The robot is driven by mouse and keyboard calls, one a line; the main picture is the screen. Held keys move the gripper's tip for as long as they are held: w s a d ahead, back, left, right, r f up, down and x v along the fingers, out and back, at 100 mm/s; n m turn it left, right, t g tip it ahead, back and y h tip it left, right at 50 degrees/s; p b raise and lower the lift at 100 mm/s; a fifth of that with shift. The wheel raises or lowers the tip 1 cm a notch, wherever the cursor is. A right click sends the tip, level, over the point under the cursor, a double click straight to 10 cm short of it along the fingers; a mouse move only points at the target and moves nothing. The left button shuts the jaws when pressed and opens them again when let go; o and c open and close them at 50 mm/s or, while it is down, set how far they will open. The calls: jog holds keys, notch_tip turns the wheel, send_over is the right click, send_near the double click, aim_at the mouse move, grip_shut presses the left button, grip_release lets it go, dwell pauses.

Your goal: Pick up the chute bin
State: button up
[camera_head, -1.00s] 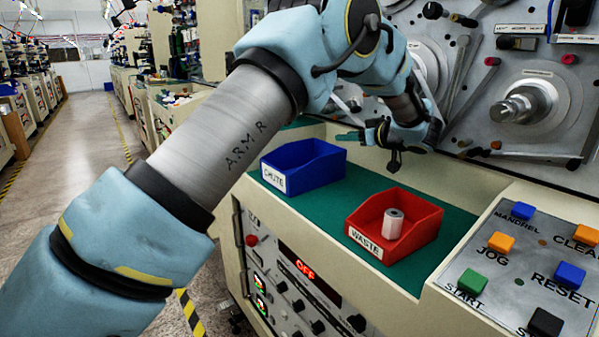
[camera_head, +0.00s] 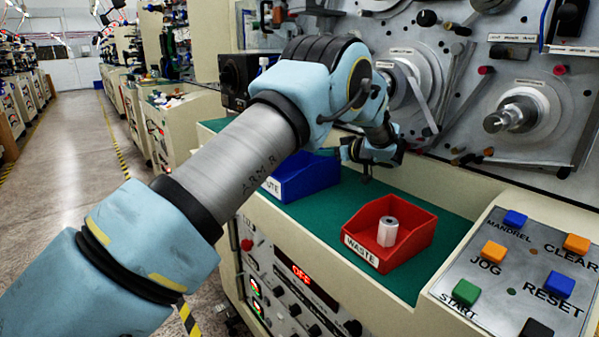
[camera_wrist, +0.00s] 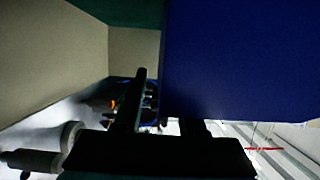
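The blue chute bin (camera_head: 305,180) sits on the green top at the left. Its label is partly covered by my arm, with only "UTE" readable. My gripper (camera_head: 352,162) is low over the green top, at the bin's right rear. In the wrist view the bin's blue side (camera_wrist: 240,60) fills the upper right, very near. My gripper (camera_wrist: 167,97) shows one dark finger left of the blue side, while the other is mostly hidden by it. The fingers look apart. I cannot tell whether either touches the bin.
A red waste bin (camera_head: 410,258) holding a white roll (camera_head: 388,231) stands to the right. The button panel (camera_head: 515,270) is at the far right. Spindles (camera_head: 512,116) stick out of the machine face behind. Green top (camera_head: 345,212) is bare between the bins.

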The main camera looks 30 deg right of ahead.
jog(key=shift+w+a+f, duration=0.1)
jog(key=shift+w+f, duration=0.1)
jog(key=shift+w, duration=0.45)
jog(key=shift+c, duration=0.3)
grip_shut()
dwell(0.6)
